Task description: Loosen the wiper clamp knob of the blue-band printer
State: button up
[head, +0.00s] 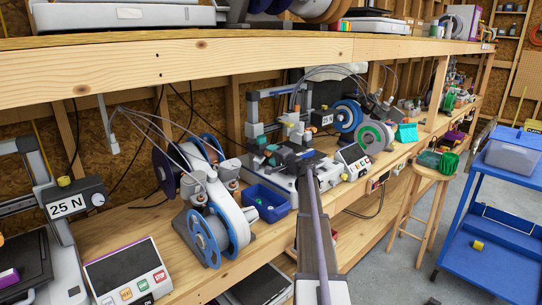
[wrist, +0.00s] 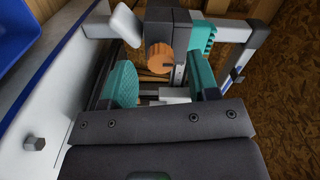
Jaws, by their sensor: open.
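An orange ribbed knob (wrist: 158,57) shows in the wrist view, on a dark grey block of the printer. My gripper (wrist: 161,82) is open, with one teal finger low on each side of the picture's middle. The knob appears between and beyond the fingers, and I see no contact. The printer's white base with a blue band (wrist: 62,55) runs along the left of the wrist view. In the head view my gripper (head: 268,153) is over the middle printer (head: 333,172), and my arm hides part of it. I cannot clearly make out the knob there.
A blue bin (head: 265,205) stands left of the printer, and spool holders (head: 218,225) stand farther left. A control panel (head: 354,160) is on the right. Another printer, marked 25 N (head: 68,205), is at the far left. A wooden shelf (head: 180,62) runs overhead.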

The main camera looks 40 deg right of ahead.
jog(key=s, duration=0.9)
jog(key=shift+s+d, duration=0.3)
jog(key=shift+d, duration=0.05)
